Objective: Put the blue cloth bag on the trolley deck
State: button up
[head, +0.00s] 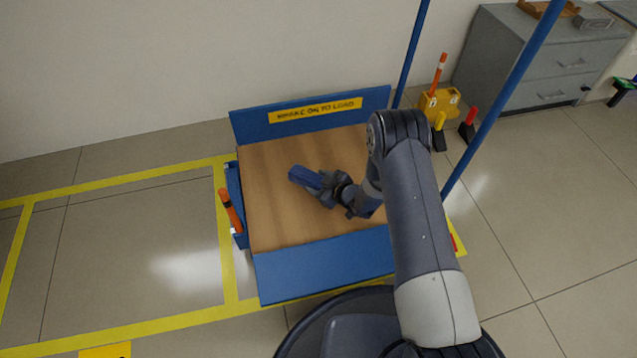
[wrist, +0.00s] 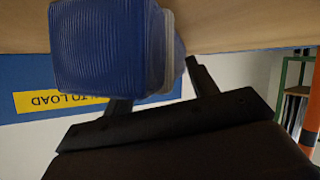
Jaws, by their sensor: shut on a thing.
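The blue cloth bag (head: 304,178) shows over the wooden trolley deck (head: 280,222), left of my gripper (head: 322,188) in the head view. My gripper is shut on the bag. In the wrist view the ribbed blue bag (wrist: 100,45) fills the upper left, with the dark fingers of my gripper (wrist: 160,92) at its near end. The deck (wrist: 240,20) runs along the top of that view. I cannot tell whether the bag touches the deck. My gripper hides part of the bag.
Blue boards edge the deck at the back (head: 250,127) and front (head: 320,268). Blue posts (head: 500,90) rise on the right. An orange handle (head: 230,210) stands at the left edge. A yellow box (head: 438,105) and grey drawers (head: 550,60) stand behind. The deck's left part is clear.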

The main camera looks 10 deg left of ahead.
jog(key=o, duration=1)
jog(key=shift+o, duration=0.2)
jog(key=p+v, duration=0.5)
jog(key=v, duration=0.7)
